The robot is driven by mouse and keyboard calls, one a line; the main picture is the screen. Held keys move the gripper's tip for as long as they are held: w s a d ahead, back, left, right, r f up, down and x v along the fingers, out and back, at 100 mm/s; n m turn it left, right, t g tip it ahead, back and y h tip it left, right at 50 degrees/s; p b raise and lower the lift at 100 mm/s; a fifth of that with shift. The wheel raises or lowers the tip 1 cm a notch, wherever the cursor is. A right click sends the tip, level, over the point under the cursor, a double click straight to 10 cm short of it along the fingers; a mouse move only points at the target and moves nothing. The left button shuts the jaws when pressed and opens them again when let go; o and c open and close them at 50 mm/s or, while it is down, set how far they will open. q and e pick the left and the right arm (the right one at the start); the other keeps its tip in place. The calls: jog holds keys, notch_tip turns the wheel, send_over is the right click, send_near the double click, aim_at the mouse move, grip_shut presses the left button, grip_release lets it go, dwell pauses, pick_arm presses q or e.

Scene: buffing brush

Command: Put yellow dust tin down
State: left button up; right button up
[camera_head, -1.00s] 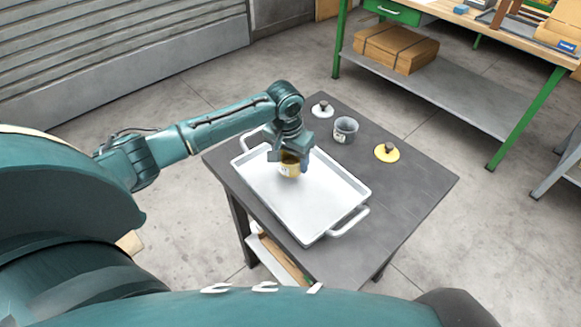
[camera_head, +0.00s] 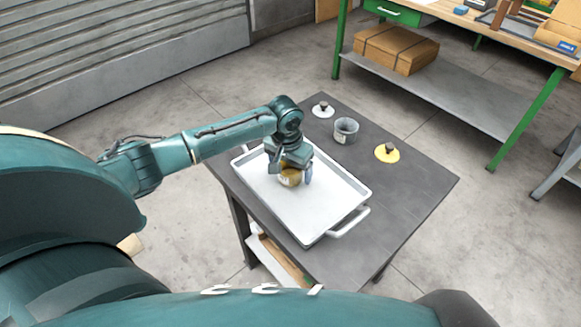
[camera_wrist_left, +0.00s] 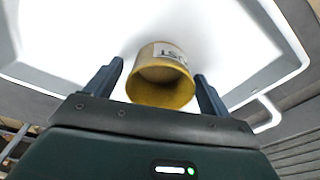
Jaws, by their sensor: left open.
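The yellow dust tin (camera_head: 289,178) stands in the white tray (camera_head: 318,226) on the dark table. My left gripper (camera_head: 290,173) is above the tray with its fingers on either side of the tin. In the left wrist view the tin (camera_wrist_left: 162,76) sits between the two spread fingers (camera_wrist_left: 160,92), with gaps on both sides. Its open mouth faces the camera and part of a dark-lettered label shows. The gripper hides part of the tin in the head view. My right gripper is in neither view.
Behind the tray on the table are a grey tin (camera_head: 345,131), a white lid with a dark knob (camera_head: 322,110) and a yellow lid with a dark knob (camera_head: 387,153). The table's right side (camera_head: 410,190) is clear. A green-legged workbench (camera_head: 440,100) stands at the back right.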

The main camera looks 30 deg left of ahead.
pick_arm(q)
notch_tip(320, 180, up, 12)
jog(key=s+p, duration=0.1)
jog(key=shift+s+r, duration=0.15)
jog(key=shift+s, duration=0.05)
dwell(0.7)
